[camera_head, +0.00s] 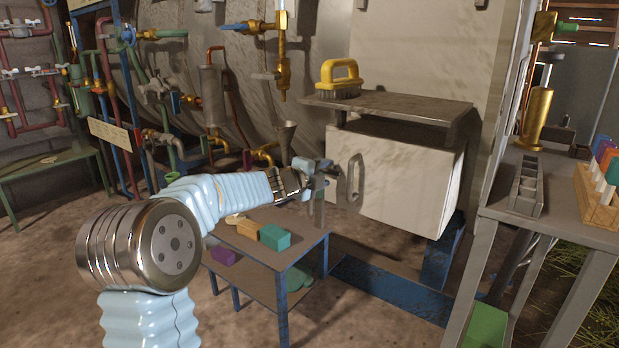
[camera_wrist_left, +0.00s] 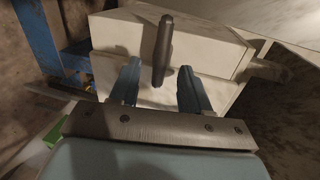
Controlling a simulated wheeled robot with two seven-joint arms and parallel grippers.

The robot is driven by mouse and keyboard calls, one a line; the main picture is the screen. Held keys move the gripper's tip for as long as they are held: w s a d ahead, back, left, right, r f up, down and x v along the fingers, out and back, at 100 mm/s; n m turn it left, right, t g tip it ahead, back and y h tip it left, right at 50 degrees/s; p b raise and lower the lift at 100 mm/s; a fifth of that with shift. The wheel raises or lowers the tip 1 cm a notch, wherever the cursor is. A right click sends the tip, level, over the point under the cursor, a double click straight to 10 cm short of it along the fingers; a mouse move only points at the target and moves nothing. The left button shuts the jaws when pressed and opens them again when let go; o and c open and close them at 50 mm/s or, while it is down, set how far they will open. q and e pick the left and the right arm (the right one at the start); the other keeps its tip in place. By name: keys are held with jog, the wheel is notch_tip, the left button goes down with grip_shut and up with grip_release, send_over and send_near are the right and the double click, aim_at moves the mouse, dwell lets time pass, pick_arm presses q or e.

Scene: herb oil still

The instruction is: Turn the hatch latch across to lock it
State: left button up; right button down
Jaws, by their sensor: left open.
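The hatch (camera_head: 392,178) is a pale box-like front below a metal shelf in the head view; its pale face (camera_wrist_left: 215,52) also fills the upper middle of the left wrist view. A grey upright bar (camera_head: 356,180), apparently the latch, stands out from its left side. In the left wrist view the bar (camera_wrist_left: 164,45) reaches toward the gap between two blue fingers. My left gripper (camera_head: 325,180) is open, close in front of the bar, with one finger to each side in the wrist view (camera_wrist_left: 159,72). I cannot tell whether either finger touches it. My right gripper is not in view.
A yellow-handled brush (camera_head: 340,78) sits on the shelf (camera_head: 410,106) above the hatch. A low blue-legged table (camera_head: 300,249) with coloured blocks stands below my left forearm. A grey bench (camera_head: 560,207) with a rack is at right. Pipes and valves fill the left back.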

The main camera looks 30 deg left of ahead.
pick_arm(q)
jog(key=d+p+v, duration=0.1)
jog(key=v, duration=1.1)
jog(key=shift+s+a, duration=0.25)
jog(key=shift+a, duration=0.25)
jog(key=shift+r, duration=0.1)
jog(key=w+d+f+n+g+h+p, duration=0.1)
jog(key=w+d+f+n+g+p, duration=0.15)
jog(key=d+f, duration=0.45)
jog(key=w+d+f+n+g+h+p, duration=0.15)
jog(key=d+f+n, duration=0.25)
jog(key=f, duration=0.7)
jog(key=s+d+f+n+g+p, duration=0.1)
jog(key=s+d+f+n+g, duration=0.15)
jog(key=f, duration=0.35)
jog(key=s+d+f+n+g+p, duration=0.1)
jog(key=s+d+f+n, duration=0.25)
jog(key=f, duration=0.25)
jog(key=s+d+f+n+g+p, duration=0.1)
jog(key=s+d+f+n+g, duration=0.2)
jog(key=s+f, duration=0.4)
jog(key=s+d+f+n+g+p, duration=0.1)
jog(key=s+d+f+n+g, duration=0.3)
jog(key=s, duration=1)
jog(key=d+f+n, duration=0.1)
jog(key=d+f, duration=0.2)
jog(key=d, duration=0.1)
jog(key=shift+d+f+n+p, duration=0.2)
jog(key=shift+n+p, duration=0.15)
jog(key=shift+p, duration=0.05)
